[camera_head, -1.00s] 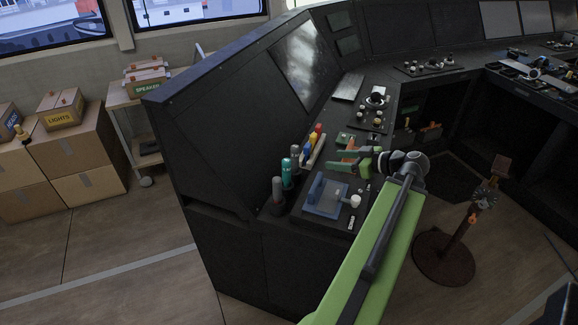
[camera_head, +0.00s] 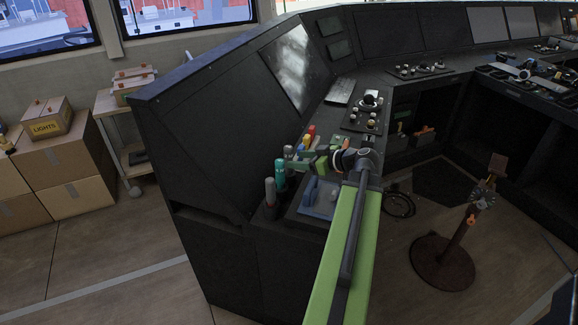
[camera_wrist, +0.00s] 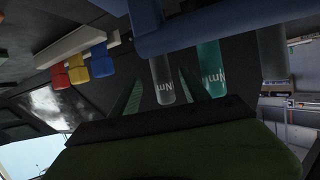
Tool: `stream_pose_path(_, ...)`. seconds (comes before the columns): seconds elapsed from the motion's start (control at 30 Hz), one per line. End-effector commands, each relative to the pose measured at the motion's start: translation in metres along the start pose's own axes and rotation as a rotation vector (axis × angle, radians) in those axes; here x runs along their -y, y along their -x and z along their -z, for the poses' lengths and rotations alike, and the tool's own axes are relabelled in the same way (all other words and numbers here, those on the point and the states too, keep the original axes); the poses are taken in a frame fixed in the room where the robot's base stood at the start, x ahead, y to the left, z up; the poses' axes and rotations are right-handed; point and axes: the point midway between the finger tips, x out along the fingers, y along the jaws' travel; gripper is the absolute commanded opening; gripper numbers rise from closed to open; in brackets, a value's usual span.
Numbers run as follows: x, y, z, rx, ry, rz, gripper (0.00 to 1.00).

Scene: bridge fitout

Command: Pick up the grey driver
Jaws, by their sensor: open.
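Two grey drivers stand upright at the console's left edge, with a teal driver (camera_head: 280,174) between them. The rear grey driver (camera_head: 289,152) is partly hidden by my gripper (camera_head: 299,158). The front grey driver (camera_head: 270,191) stands clear. In the wrist view, one grey driver (camera_wrist: 162,80) marked "Nm" lies between my two open fingers, with a gap on both sides. The teal driver (camera_wrist: 210,68) is just right of the fingers, and the other grey driver (camera_wrist: 273,55) is further right. My gripper is open and holds nothing.
Red, yellow and blue handles (camera_wrist: 78,68) stand close beyond the rear grey driver. A blue tray-like piece (camera_head: 318,197) lies on the console near the arm. The sloped console panel (camera_head: 200,140) rises left of the drivers. Boxes stand on the floor at left.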

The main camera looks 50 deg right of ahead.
Motion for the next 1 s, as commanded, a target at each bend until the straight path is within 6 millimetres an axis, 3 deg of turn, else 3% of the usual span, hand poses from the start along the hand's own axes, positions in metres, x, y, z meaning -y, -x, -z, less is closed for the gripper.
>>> stream_pose_path(0.13, 0.001, -0.009, -0.001, 0.0, 0.0, 0.001, 0.54)
stream_pose_path(0.4, 0.001, -0.051, 0.0, 0.0, 0.0, 0.001, 0.54)
stream_pose_path(0.6, 0.002, -0.051, 0.002, 0.0, -0.001, -0.001, 0.54)
stream_pose_path(1.0, 0.001, -0.05, 0.002, 0.0, -0.001, -0.001, 0.01)
